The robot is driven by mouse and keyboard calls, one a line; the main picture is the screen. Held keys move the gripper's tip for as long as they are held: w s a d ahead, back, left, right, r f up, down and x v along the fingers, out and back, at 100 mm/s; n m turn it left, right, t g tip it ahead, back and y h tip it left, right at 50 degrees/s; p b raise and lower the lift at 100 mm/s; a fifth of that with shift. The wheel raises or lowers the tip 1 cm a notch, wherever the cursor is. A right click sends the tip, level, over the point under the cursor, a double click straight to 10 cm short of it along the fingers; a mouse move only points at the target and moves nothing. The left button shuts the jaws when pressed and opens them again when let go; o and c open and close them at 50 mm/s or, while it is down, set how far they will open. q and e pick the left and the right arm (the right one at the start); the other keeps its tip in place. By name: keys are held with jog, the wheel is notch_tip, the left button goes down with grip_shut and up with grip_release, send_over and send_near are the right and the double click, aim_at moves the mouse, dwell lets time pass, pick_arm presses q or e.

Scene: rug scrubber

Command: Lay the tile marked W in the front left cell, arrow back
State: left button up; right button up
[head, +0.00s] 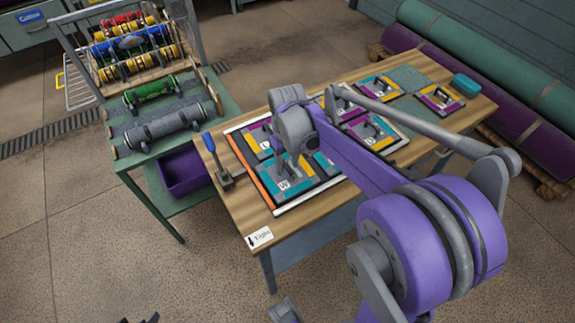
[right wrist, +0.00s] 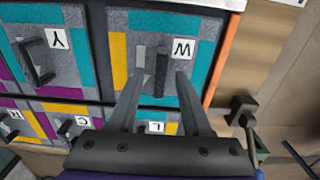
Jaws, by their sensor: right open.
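The tile marked W (head: 283,187), teal, yellow and grey with an upright handle, lies in the front left corner of the framed board (head: 240,166), beside its orange left edge. It also shows in the right wrist view (right wrist: 203,72). My right gripper (right wrist: 160,77) is open, its fingers on either side of the W tile's handle, apart from it; in the head view the gripper (head: 287,172) is over the tile. I cannot make out the tile's arrow. Small dark tips at the head view's bottom edge (head: 150,318) may be my left gripper; their state is unclear.
The tile marked Y (right wrist: 50,45) adjoins W, and the L tile (right wrist: 150,117) is behind it. A blue-handled clamp (head: 215,160) stands at the left edge.

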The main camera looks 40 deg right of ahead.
aim_at(287, 167)
notch_tip(287, 167, up, 10)
jog(key=p, duration=0.1)
jog(key=s+a+f+t, duration=0.2)
jog(key=s+a+f, duration=0.2)
jog(key=s+a, duration=0.2)
jog(key=s+a+f+n+t, duration=0.1)
jog(key=s+a+f+t, duration=0.2)
jog(key=s+a+f, duration=0.2)
jog(key=s+a, duration=0.2)
jog(key=s, duration=0.1)
jog(key=shift+a+f, duration=0.15)
jog(key=shift+f, duration=0.1)
